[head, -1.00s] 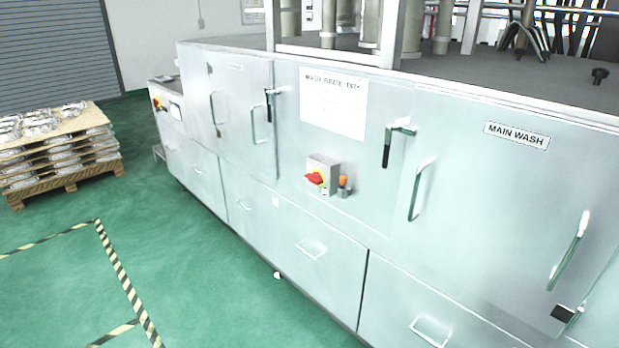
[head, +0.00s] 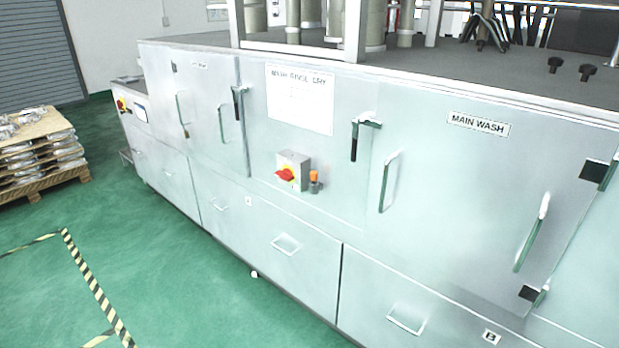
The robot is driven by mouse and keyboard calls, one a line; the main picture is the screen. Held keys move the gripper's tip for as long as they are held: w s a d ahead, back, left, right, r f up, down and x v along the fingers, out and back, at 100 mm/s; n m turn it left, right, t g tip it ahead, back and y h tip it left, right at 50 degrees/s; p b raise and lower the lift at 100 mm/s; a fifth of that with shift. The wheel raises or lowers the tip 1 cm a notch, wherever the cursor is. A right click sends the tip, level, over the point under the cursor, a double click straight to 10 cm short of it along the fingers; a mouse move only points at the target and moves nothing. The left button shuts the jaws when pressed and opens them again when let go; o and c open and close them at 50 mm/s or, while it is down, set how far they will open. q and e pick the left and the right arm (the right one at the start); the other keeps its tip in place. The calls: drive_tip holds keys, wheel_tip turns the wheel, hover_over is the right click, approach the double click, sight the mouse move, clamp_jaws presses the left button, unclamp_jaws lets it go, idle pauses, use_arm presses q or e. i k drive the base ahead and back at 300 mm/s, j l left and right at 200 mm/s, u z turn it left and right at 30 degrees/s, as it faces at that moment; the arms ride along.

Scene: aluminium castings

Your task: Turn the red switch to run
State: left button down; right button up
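The red switch (head: 285,175) is a red rotary handle on a small grey box (head: 294,162) fixed to the front of the washing machine, below the white "WASH RINSE DRY" sign (head: 301,97). Its handle looks turned roughly sideways; the position marks are too small to read. An orange-topped knob (head: 314,178) sits just right of the box. Neither of my grippers shows in the head view.
The machine front has doors with handles, such as the "MAIN WASH" door (head: 450,190), and drawers below. A pallet of castings (head: 45,160) stands at the left. The green floor (head: 180,280) before the machine is clear, with striped tape (head: 95,285).

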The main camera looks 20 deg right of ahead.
sight(286, 175)
drive_tip(key=i+j+z, duration=0.25)
drive_tip(key=z, duration=0.25)
drive_tip(key=i+j+z, duration=0.2)
drive_tip(key=j+z, duration=0.3)
drive_tip(key=l, duration=0.1)
